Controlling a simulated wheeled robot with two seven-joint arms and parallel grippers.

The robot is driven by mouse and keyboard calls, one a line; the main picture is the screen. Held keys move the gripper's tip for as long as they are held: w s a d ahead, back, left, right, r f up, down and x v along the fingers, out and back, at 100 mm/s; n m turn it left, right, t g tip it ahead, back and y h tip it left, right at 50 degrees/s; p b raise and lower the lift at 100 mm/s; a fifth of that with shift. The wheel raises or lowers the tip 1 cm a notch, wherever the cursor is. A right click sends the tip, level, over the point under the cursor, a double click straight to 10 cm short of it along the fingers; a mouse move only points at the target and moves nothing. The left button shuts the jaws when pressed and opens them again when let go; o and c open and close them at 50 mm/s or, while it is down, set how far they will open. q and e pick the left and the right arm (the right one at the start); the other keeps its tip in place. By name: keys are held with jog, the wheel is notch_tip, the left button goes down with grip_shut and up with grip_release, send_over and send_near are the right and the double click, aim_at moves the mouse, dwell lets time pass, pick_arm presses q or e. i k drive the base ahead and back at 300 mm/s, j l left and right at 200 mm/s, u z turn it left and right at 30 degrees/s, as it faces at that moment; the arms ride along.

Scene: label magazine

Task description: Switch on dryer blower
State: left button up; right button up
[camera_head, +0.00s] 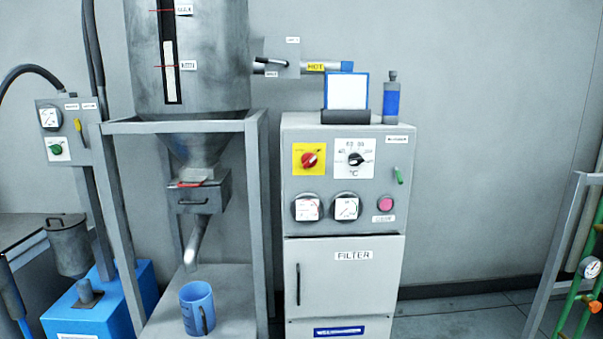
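The grey dryer cabinet (300,260) stands right of centre. A small label (397,139), too small to read surely, sits at the upper right of its panel. A red rotary knob (309,160) sits on a yellow plate at the panel's left. A black temperature dial (355,159) marked °C is beside it. A pink round button (386,203) is at lower right, beside two gauges (326,207). Neither of my grippers can be made out in view.
A metal hopper (215,60) on a grey frame (257,220) stands left of the cabinet, with a blue mug (197,308) beneath its spout. A tablet-like board (347,91) and a bottle (391,100) stand on the cabinet. Floor right of the cabinet is open up to a pipe rack (545,270).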

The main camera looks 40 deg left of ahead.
aim_at(398, 172)
jog(key=u, duration=0.7)
